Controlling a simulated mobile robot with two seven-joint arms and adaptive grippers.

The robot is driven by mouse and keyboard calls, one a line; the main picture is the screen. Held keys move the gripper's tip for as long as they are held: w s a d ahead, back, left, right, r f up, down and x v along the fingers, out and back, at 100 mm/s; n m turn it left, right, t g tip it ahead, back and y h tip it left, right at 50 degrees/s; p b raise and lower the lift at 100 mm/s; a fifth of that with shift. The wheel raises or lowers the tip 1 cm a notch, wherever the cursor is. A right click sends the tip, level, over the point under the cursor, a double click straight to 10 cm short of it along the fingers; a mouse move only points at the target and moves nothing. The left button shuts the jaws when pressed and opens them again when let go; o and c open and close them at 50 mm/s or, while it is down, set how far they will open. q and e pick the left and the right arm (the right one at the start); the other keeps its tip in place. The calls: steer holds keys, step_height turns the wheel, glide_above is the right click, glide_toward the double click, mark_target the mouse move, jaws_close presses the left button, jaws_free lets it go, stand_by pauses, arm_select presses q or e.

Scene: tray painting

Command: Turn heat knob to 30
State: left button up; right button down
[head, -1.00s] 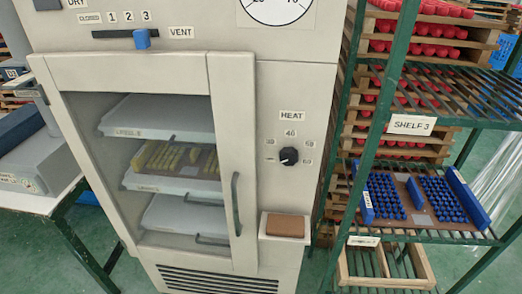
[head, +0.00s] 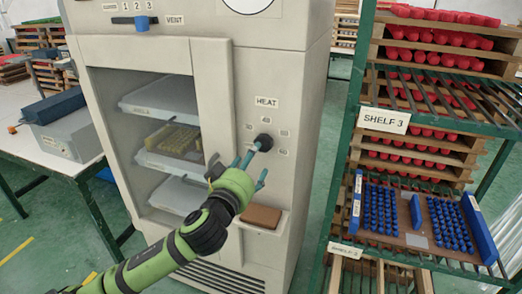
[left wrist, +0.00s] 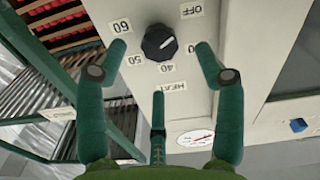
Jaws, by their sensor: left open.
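The black heat knob (head: 264,142) is on the cabinet's front panel, under the HEAT label (head: 266,102). In the left wrist view the knob (left wrist: 159,42) appears upside down, with OFF, 40, 50 and 60 labels around it; another label is partly hidden by the right-hand finger. My left gripper (head: 252,162) is open in front of the knob. In the left wrist view its green fingers (left wrist: 160,60) spread around the knob, with a gap on each side. My right gripper is not in view.
The cabinet door (head: 214,110) is shut, with trays behind its glass. A brown block (head: 262,216) sits on a small ledge below the knob. A green rack (head: 345,150) with blue and red parts stands close on the right. A table (head: 60,160) is on the left.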

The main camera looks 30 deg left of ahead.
mark_target(263, 148)
arm_select(q)
steer(key=p+x, duration=0.1)
steer(key=x, duration=0.2)
steer(key=p+x, duration=0.1)
steer(key=x, duration=0.2)
steer(key=shift+w+d+r, duration=0.15)
steer(key=shift+w, duration=0.3)
steer(key=c, duration=1.1)
steer(key=shift+s, duration=0.1)
